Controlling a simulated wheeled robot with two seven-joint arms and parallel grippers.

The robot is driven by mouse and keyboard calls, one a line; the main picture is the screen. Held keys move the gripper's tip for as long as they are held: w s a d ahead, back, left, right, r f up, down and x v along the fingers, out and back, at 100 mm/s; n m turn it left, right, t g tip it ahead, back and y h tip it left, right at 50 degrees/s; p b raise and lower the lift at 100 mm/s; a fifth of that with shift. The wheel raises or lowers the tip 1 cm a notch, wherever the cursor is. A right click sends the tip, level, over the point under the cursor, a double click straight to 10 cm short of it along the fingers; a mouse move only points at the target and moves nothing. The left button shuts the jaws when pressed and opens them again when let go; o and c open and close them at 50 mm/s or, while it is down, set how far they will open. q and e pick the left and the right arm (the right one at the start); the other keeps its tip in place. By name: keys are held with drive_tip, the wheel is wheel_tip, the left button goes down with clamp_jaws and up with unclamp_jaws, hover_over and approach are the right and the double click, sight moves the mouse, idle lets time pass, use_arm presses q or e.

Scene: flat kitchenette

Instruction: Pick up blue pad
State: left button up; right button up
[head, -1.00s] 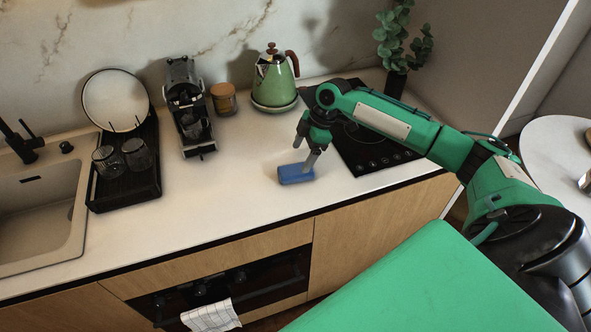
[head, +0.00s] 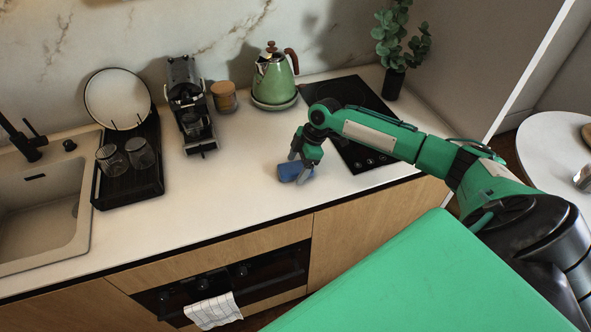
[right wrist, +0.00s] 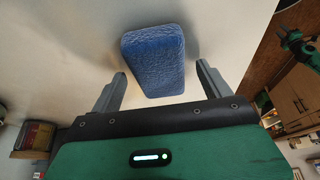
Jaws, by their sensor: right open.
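The blue pad (head: 289,173) lies on the white counter, left of the black cooktop. In the right wrist view the pad (right wrist: 153,58) is a rough-textured blue block just beyond the fingertips, lined up between them. My right gripper (head: 297,169) is open, pointing down at the pad, and partly covers it in the head view. In the right wrist view its two fingers (right wrist: 163,84) are spread wide on either side of the pad's near end. Nothing is held. My left gripper is not in view.
The black cooktop (head: 352,150) is right of the pad. A green kettle (head: 272,82), an amber jar (head: 224,97) and a coffee machine (head: 188,110) stand behind. A black dish rack (head: 128,188) with glasses is at left. The counter around the pad is clear.

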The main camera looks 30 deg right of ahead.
sight(298, 167)
drive_tip(key=shift+f, duration=0.2)
idle(0.3)
drive_tip(key=c, duration=1.1)
drive_tip(key=shift+o, duration=0.2)
drive_tip(key=shift+r, duration=0.55)
wheel_tip(298, 167, up, 20)
drive_tip(key=b, duration=0.4)
drive_tip(key=shift+f+b, duration=0.25)
drive_tip(key=shift+b, duration=0.1)
